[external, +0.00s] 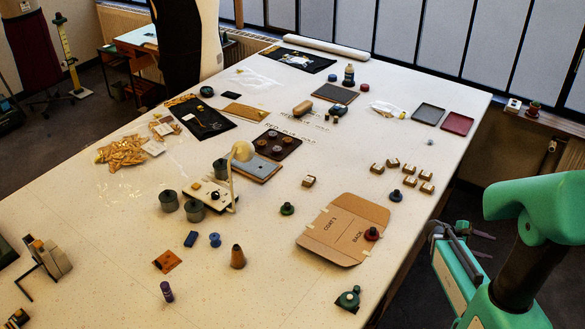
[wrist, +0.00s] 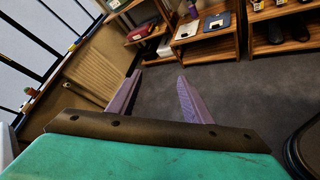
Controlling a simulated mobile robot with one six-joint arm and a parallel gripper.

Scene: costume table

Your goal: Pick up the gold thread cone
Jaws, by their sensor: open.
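The gold thread cone (external: 238,258) stands upright on the white table near its front middle in the external view, brownish gold with a darker tip. My gripper (external: 487,246) is off the table's right edge, far to the right of the cone. In the wrist view its two purple-grey fingers (wrist: 157,90) are spread apart with nothing between them. The wrist view faces the floor and shelves, so the cone does not show there.
A blue spool (external: 215,240) and blue block (external: 191,239) stand just behind the cone. An orange patch (external: 167,261) lies to its left. A desk lamp (external: 232,182) stands behind. Cardboard (external: 343,230) with a red spool (external: 372,234) lies between cone and gripper.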

